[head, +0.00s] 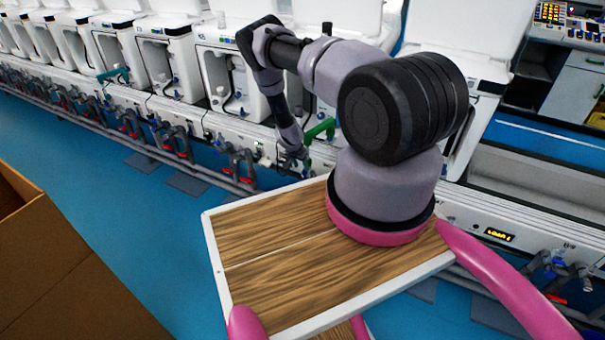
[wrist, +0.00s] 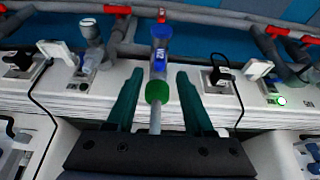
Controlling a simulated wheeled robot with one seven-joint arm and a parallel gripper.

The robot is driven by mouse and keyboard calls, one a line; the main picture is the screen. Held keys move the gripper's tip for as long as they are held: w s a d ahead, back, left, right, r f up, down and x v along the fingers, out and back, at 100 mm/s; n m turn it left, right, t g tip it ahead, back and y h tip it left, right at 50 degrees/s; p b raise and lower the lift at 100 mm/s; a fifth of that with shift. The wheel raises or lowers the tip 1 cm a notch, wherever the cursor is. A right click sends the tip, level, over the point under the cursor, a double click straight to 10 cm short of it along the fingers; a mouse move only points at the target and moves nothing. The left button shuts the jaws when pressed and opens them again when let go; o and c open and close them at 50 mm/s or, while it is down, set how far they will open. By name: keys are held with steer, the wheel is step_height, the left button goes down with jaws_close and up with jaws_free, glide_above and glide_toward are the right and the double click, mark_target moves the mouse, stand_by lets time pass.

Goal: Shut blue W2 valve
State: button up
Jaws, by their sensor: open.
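The blue valve appears just beyond the fingertips, not gripped. In the head view my gripper (head: 293,158) is low beside the rail, and the valve cannot be made out there.
The white rail (wrist: 60,95) carries black sockets, cables and grey pipes with red handles (wrist: 117,10) on both sides. My wood-topped base fills the front, and a cardboard box (head: 60,265) stands at left. Blue floor between is clear.

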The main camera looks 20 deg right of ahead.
mark_target(303, 171)
steer(key=x, duration=0.6)
steer(key=shift+w+d+f, duration=0.1)
steer(key=shift+d+f, duration=0.05)
steer(key=shift+f, duration=0.2)
jaws_close()
